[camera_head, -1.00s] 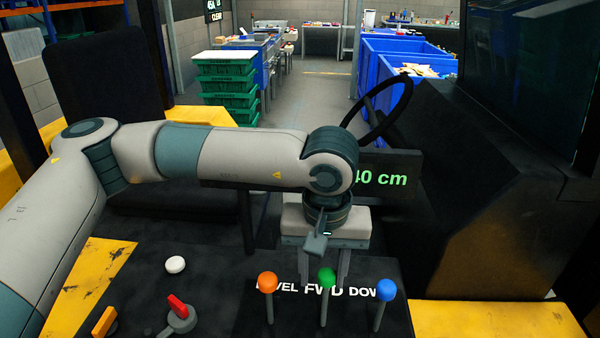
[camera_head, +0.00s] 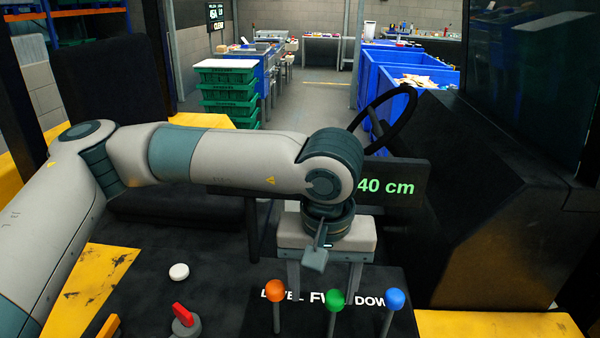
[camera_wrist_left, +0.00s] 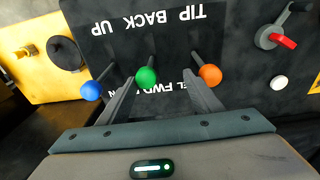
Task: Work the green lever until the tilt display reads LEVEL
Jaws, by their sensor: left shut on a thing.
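The green lever (camera_head: 335,298) stands between an orange lever (camera_head: 275,290) and a blue lever (camera_head: 396,299) on a dark panel. Its green knob also shows in the left wrist view (camera_wrist_left: 146,75). In the left wrist view the gripper's fingers (camera_wrist_left: 160,85) flank the green knob, which is nearer the left-hand finger. A dark display (camera_head: 388,187) reads "40 cm" in green; my arm hides its left part.
Lettering on the panel is partly covered by levers and fingers. A red-handled switch (camera_head: 183,315), a white button (camera_head: 179,272) and a yellow handle (camera_head: 108,327) are at the lower left. A steering wheel (camera_head: 402,128) is behind the display. Blue bins (camera_head: 385,75) and green crates (camera_head: 228,90) stand beyond.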

